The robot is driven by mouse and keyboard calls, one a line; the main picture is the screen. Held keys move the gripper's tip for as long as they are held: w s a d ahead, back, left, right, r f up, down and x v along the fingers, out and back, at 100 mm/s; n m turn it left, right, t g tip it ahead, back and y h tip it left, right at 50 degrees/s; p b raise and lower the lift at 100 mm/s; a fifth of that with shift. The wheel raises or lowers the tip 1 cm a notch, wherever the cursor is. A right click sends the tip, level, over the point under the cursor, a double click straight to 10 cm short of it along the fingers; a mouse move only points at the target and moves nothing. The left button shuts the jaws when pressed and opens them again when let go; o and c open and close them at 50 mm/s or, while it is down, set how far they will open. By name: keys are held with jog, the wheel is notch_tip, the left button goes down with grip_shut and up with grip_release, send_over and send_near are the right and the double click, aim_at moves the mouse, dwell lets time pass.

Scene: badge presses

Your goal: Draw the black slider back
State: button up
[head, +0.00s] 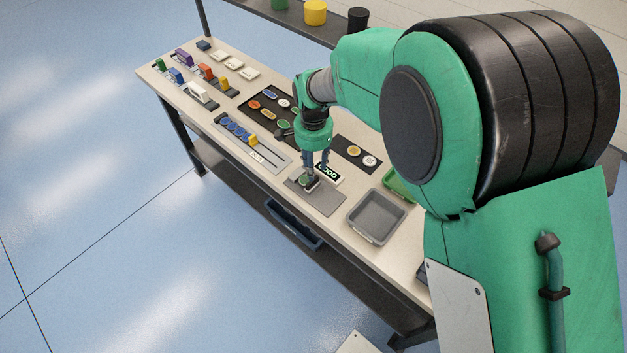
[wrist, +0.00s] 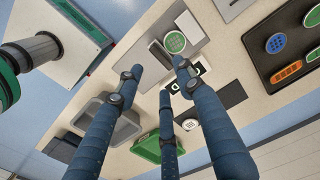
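A grey plate (head: 325,199) lies on the bench below my gripper (head: 315,168). On it is a small press-like fixture with a green round badge (head: 304,180). In the wrist view the green badge (wrist: 175,42) sits beside a narrow dark bar (wrist: 158,54), which may be the black slider; I cannot tell for sure. My gripper (wrist: 161,78) has its three dark blue fingers spread, with nothing seen between them. It points down over the plate, close to the fixture. Whether a finger touches it cannot be told. A black-and-white sign (head: 327,172) stands just behind.
A grey tray (head: 355,232) and a green tray (head: 391,188) lie to the right. A black mat with coloured badges (head: 252,117) and a rail plate with blue discs (head: 262,157) lie to the left. A small dark mat (head: 343,143) with pale badges is behind.

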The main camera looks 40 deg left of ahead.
aim_at(312, 184)
notch_tip(312, 184, down, 8)
jog(key=shift+r+b, duration=0.1)
jog(key=shift+b, duration=0.35)
grip_shut()
